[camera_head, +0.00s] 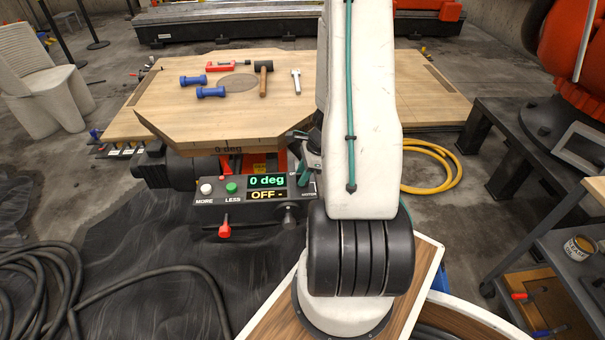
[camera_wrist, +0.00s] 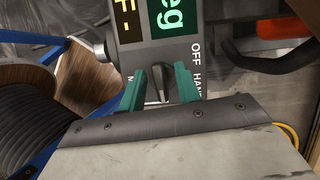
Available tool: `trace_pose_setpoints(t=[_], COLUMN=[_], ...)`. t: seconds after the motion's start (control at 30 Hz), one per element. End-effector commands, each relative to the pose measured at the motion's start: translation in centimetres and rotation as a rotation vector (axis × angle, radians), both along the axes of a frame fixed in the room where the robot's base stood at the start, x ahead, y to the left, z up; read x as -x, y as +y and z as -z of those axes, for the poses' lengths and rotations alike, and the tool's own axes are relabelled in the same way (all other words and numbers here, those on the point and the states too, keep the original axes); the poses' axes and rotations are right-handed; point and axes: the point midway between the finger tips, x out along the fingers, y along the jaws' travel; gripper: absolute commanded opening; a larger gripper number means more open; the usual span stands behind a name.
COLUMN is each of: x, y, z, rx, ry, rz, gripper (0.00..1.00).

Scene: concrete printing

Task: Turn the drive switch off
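The control box (camera_head: 218,205) stands in front of the wooden table. Its display (camera_head: 268,188) reads "0 deg" and "OFF -". In the wrist view, the dark drive switch knob (camera_wrist: 156,86) sits on the panel between my gripper's two green fingers (camera_wrist: 160,70). The fingers are open, one on each side of the knob, with small gaps visible. The labels "OFF" (camera_wrist: 196,47) and "HAND" (camera_wrist: 198,84) show to its right; which one the knob points at I cannot tell. In the head view my gripper (camera_head: 308,178) is at the box's right end and hides the switch.
The box also has a white button (camera_head: 206,188), a green button (camera_head: 231,188) and a red-handled lever (camera_head: 225,228). The wooden table (camera_head: 180,105) behind holds blue dumbbells (camera_head: 211,92), a mallet (camera_head: 263,78) and a wrench (camera_head: 296,80). Black cables (camera_head: 60,285) lie at left.

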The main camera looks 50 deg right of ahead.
Motion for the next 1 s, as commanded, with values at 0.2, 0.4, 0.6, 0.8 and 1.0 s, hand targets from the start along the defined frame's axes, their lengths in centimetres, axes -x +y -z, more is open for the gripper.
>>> trace_pose_setpoints(t=[0.2, 0.4, 0.6, 0.8, 1.0], x=[0.01, 0.01, 0.0, -0.03, -0.03], y=[-0.01, -0.01, -0.01, -0.05, -0.03], z=[-0.03, -0.04, -0.04, -0.04, -0.02], rx=[0.0, 0.0, 0.0, 0.001, -0.001], ry=[0.0, 0.0, 0.0, -0.001, 0.0], rz=[0.0, -0.002, -0.036, -0.14, -0.31], gripper=[0.0, 0.0, 0.0, 0.0, 0.0])
